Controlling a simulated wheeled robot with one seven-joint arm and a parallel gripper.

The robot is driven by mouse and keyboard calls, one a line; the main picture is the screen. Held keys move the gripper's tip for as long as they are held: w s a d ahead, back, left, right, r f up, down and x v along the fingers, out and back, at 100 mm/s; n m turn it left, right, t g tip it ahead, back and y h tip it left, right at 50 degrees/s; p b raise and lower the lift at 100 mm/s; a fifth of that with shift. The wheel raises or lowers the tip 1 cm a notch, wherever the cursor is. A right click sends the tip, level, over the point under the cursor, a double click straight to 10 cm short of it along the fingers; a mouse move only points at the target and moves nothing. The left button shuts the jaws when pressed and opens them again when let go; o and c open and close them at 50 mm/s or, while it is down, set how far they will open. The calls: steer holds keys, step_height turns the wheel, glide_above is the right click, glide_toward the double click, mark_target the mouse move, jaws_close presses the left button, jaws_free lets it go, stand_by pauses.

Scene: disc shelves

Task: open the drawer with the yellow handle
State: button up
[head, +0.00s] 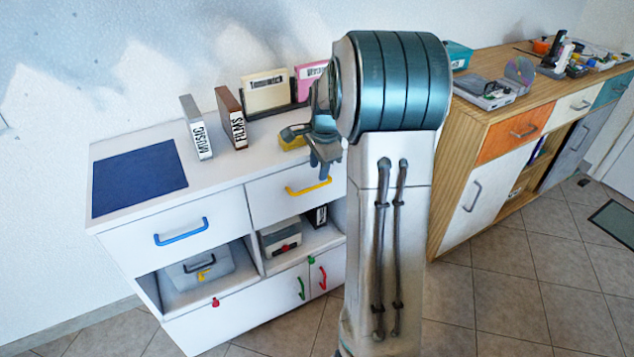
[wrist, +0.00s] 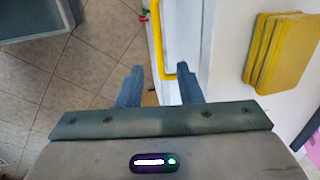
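The yellow handle (head: 308,188) is a bar on the white upper right drawer (head: 268,200) of the white cabinet. The drawer front looks flush with the cabinet. My gripper (head: 325,168) is just in front of the cabinet's top edge, close to the handle's right end. In the wrist view my gripper (wrist: 160,88) is open, with two blue-grey fingers apart. The yellow handle (wrist: 157,40) runs up the picture, and its bent end lies between the fingertips. I cannot tell whether a finger touches it. My arm hides the cabinet's right end in the head view.
A yellow object (head: 293,138) lies on the cabinet top near my gripper. MUSIC (head: 196,127) and FILMS (head: 231,118) holders and a blue mat (head: 138,179) are also there. The blue handle (head: 181,232) is on the left drawer. A wooden sideboard (head: 470,135) stands right; tiled floor is clear in front.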

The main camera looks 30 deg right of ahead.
mark_target(317, 187)
steer(key=f, duration=0.4)
steer(key=w+f, duration=0.1)
steer(key=shift+f+b, duration=0.3)
steer(key=shift+f, duration=0.1)
jaws_close()
